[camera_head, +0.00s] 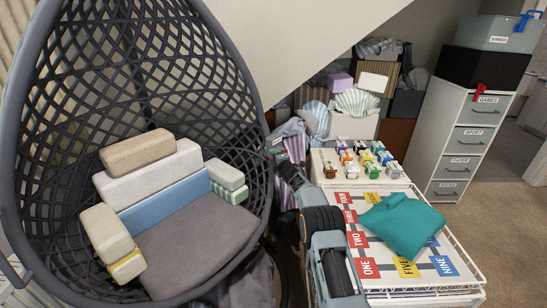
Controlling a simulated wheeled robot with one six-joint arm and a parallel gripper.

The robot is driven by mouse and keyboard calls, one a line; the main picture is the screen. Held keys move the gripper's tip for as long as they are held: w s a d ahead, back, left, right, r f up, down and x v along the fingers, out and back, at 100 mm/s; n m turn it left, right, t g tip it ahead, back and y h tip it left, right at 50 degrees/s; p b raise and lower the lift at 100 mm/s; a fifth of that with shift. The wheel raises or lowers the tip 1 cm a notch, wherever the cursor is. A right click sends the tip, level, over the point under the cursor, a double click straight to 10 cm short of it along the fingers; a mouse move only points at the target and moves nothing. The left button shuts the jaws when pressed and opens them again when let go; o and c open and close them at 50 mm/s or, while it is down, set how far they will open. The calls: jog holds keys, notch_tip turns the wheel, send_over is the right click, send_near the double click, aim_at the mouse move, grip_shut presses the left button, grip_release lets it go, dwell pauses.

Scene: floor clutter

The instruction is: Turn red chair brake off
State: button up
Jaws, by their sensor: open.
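No red chair and no brake lever can be made out. The only chair in view is a dark grey hanging egg chair (28,130) with a woven shell, at the left. A grey seat cushion (190,250) and several beige, white, blue and green blocks lie in it. My arm rises from the bottom middle, just right of the chair. My gripper (276,147) appears small at the arm's far end, near the chair's right rim and in front of striped cloth. It is open; I see nothing held in it. Its fingers are hard to make out.
A white wire-edged cart (455,262) with numbered labels and a teal cushion (403,225) stands right of my arm. Several small colored boxes sit behind it. A labelled drawer cabinet (465,140) has a small red item (480,91) near its top. Carpet (505,225) is clear at right.

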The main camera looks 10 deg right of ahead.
jog(key=shift+w+a, duration=0.1)
jog(key=shift+w, duration=0.2)
grip_shut()
dwell(0.5)
